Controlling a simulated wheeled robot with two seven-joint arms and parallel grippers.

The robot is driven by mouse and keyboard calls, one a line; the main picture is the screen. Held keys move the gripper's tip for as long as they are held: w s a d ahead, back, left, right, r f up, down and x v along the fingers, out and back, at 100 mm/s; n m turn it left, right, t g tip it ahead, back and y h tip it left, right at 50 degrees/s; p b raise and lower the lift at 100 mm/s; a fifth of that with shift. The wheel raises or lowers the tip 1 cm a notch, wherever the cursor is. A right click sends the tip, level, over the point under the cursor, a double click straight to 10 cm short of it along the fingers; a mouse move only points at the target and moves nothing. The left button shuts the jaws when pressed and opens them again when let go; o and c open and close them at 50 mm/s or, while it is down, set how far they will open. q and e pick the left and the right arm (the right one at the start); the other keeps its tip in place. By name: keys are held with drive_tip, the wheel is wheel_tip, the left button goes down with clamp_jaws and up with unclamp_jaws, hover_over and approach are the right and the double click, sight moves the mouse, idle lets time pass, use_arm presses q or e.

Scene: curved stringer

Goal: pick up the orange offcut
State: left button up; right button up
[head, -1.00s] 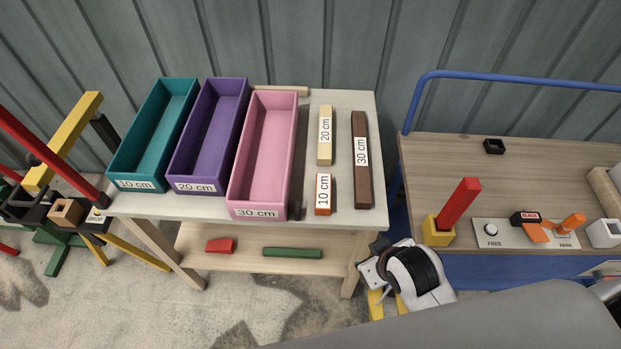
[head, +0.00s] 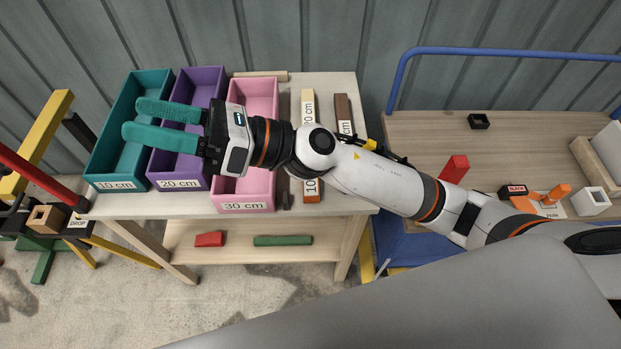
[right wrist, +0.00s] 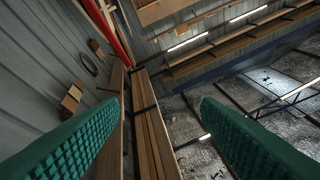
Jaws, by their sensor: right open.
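The orange offcut (head: 309,199) is the short block with the 10 cm label on the tabletop, right of the pink box. My right arm crosses over it in the head view, so only its near part shows. My right gripper (head: 134,118) is open and empty, with its teal fingers pointing left above the purple and teal boxes, well left of the offcut. In the right wrist view both fingers (right wrist: 157,101) stand wide apart with nothing between them, and the offcut does not show. My left gripper is not in view.
Teal (head: 102,168), purple (head: 162,168) and pink (head: 226,188) boxes stand on the table, labelled 10, 20 and 30 cm. A pale 20 cm block (head: 307,98) and a dark brown 30 cm block (head: 343,106) lie beyond the arm. A blue-railed cart (head: 430,130) stands right.

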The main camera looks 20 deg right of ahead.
drive_tip(key=s+a+f+n+g+h, duration=0.2)
drive_tip(key=s+f+n+g, duration=0.1)
drive_tip(key=n+g, duration=0.4)
drive_tip(key=n+t+h, duration=0.2)
drive_tip(key=n+h, duration=1.3)
drive_tip(key=h, duration=0.6)
hover_over(311, 188)
drive_tip(key=w, duration=0.3)
wheel_tip(311, 188, down, 16)
drive_tip(key=f, duration=0.4)
drive_tip(key=f+p, duration=0.1)
drive_tip(key=shift+s+d+f, duration=0.25)
drive_tip(key=shift+d+f, duration=0.1)
drive_tip(key=shift+f, duration=0.05)
drive_tip(key=shift+f+p, duration=0.55)
drive_tip(key=shift+f, duration=2.55)
drive_tip(key=shift+c, duration=0.4)
drive_tip(key=c, duration=1)
